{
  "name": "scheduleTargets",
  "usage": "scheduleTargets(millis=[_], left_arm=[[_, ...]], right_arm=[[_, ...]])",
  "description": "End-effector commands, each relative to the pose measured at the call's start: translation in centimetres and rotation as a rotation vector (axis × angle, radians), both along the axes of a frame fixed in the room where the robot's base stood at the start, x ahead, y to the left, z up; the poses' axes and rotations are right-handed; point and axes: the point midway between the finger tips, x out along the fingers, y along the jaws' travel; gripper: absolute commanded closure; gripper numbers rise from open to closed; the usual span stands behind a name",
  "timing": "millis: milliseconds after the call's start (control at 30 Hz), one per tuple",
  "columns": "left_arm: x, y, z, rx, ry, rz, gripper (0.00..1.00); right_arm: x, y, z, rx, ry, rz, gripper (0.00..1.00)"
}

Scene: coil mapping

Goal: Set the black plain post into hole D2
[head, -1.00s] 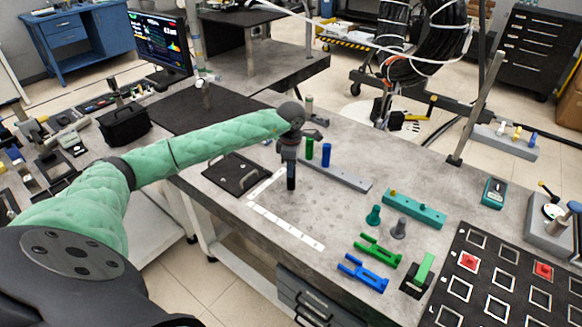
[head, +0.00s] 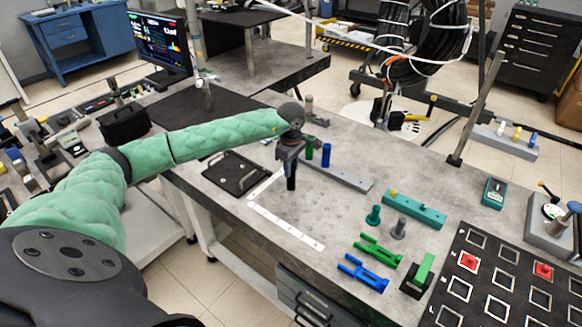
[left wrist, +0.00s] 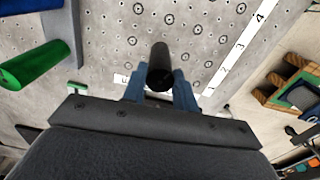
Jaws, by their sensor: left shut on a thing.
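My left gripper (head: 291,160) is shut on the black plain post (head: 291,183) and holds it upright over the near-left part of the table's hole grid (head: 325,205). In the left wrist view the black post (left wrist: 160,62) stands between the two blue-grey fingers (left wrist: 158,88), pointing away from the camera. Ringed holes (left wrist: 168,19) lie beyond it, beside a white strip (left wrist: 238,48) with numbers 1 to 4. The post hides the surface behind it, so I cannot tell which hole is under its tip. My right gripper is not in view.
A grey rack (head: 345,178) with a blue post (head: 326,154) and a green post (head: 309,148) stands close behind the gripper. A black tray (head: 236,174) lies to the left. Teal and grey pegs, a teal block (head: 414,209) and green and blue forks lie to the right.

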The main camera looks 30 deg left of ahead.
Motion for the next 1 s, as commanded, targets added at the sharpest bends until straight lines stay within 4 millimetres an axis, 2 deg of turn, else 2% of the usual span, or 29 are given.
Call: scheduleTargets(millis=[67, 100, 200, 567, 667, 1000], left_arm=[[-0.1, 0.0, -0.2, 0.000, 0.003, 0.000, 0.95], [-0.1, 0.0, -0.2, 0.000, 0.003, 0.001, 0.64], [-0.1, 0.0, -0.1, 0.000, 0.002, 0.001, 0.46], [0.0, 0.0, 0.3, 0.000, 0.000, 0.002, 0.46], [0.1, 0.0, 1.2, 0.000, -0.002, 0.002, 0.46], [0.1, 0.0, 6.2, 0.000, -0.001, 0.003, 0.46]], right_arm=[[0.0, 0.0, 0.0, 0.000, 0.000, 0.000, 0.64], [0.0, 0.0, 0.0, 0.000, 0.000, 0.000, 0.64], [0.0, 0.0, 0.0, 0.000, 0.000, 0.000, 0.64], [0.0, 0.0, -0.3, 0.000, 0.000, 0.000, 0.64], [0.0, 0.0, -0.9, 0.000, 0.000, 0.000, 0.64], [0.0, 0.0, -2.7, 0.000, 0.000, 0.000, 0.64]])
